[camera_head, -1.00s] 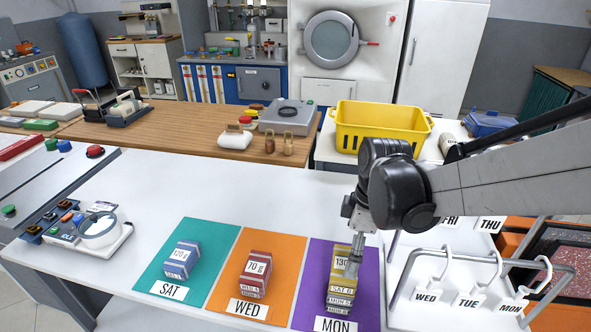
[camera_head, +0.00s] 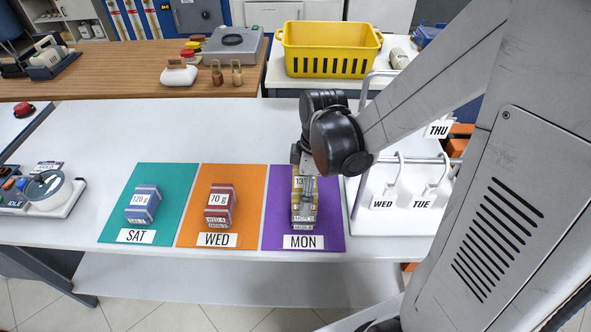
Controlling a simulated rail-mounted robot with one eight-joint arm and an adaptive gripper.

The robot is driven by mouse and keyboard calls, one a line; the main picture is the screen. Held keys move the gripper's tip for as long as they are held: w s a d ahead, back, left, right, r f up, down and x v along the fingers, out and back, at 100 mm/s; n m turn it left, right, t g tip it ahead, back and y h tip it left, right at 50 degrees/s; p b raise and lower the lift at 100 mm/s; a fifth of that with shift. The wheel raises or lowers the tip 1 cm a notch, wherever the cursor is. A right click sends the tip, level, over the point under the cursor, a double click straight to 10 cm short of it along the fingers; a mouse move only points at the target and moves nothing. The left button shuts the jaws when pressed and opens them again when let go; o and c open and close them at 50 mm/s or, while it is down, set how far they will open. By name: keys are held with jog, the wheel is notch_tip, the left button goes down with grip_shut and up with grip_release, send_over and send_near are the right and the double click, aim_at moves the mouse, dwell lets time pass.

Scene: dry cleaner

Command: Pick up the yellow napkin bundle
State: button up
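The yellow napkin bundle (camera_head: 297,186) sits on the purple MON mat (camera_head: 331,222), with a number label on its top and labels on its front. My gripper (camera_head: 305,208) points down directly over it and hides part of its middle and right side. I cannot tell whether the fingers touch the bundle or whether they are open or shut. The blue bundle (camera_head: 142,204) is on the teal SAT mat (camera_head: 171,180), and the red bundle (camera_head: 220,205) is on the orange WED mat (camera_head: 236,179).
A white rack with hanging day tags (camera_head: 383,203) stands close right of the purple mat. A dial scale (camera_head: 45,188) is at the left. A yellow basket (camera_head: 328,66) stands behind. The white counter (camera_head: 230,130) is clear behind the mats.

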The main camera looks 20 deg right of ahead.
jog(key=shift+c, duration=0.5)
jog(key=c, duration=0.8)
jog(key=shift+r, duration=0.1)
